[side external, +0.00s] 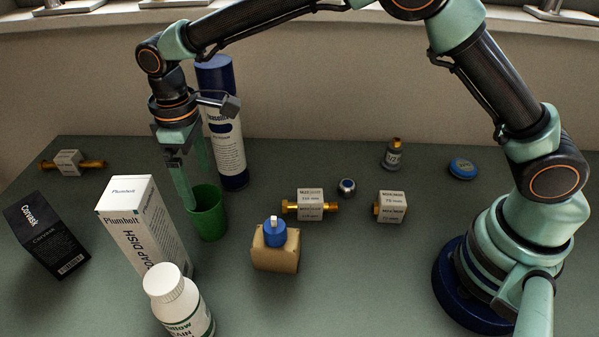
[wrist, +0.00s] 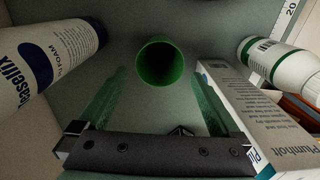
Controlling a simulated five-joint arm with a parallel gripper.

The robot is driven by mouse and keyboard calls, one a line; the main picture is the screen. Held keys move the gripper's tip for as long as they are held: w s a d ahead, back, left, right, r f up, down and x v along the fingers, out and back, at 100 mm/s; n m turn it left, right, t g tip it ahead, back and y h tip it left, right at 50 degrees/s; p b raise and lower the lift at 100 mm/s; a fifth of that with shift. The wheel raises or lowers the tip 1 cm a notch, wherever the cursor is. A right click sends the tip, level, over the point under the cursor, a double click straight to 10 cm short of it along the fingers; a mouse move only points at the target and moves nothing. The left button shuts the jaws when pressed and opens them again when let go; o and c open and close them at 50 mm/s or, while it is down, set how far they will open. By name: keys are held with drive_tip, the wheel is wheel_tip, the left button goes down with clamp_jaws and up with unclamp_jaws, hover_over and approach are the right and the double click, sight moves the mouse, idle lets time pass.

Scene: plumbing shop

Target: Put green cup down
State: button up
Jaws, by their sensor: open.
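The green cup (side external: 208,213) stands upright on the grey-green table, between the white soap dish box and the blue and white foam can. My gripper (side external: 196,188) points down at the cup, with its fingers apart at the cup's rim. In the wrist view the cup (wrist: 160,62) shows its open mouth, and it looks empty. The two fingers of my gripper (wrist: 160,88) are spread wide on either side of it, with gaps between them and the cup. My gripper is open and holds nothing.
A soap dish box (side external: 144,228) stands close left of the cup, and a foam can (side external: 222,125) close behind it. A white bottle (side external: 180,303) stands in front. A cardboard block with a blue top (side external: 275,247) is to the right.

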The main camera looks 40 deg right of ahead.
drive_tip(key=s+d+r+m+t, duration=0.1)
drive_tip(key=s+d+r+m, duration=0.1)
drive_tip(key=d+r, duration=0.55)
drive_tip(key=s+d+r+m+t, duration=0.1)
drive_tip(key=s+d+r+m, duration=0.1)
drive_tip(key=d+r, duration=0.5)
drive_tip(key=s+d+f+m+t, duration=0.2)
drive_tip(key=s+d+m, duration=0.3)
drive_tip(key=s+d, duration=0.6)
drive_tip(key=d+t, duration=0.1)
drive_tip(key=d, duration=0.1)
drive_tip(key=shift+s+d+t, duration=0.15)
drive_tip(key=shift+d+t, duration=0.15)
drive_tip(key=shift+d, duration=0.1)
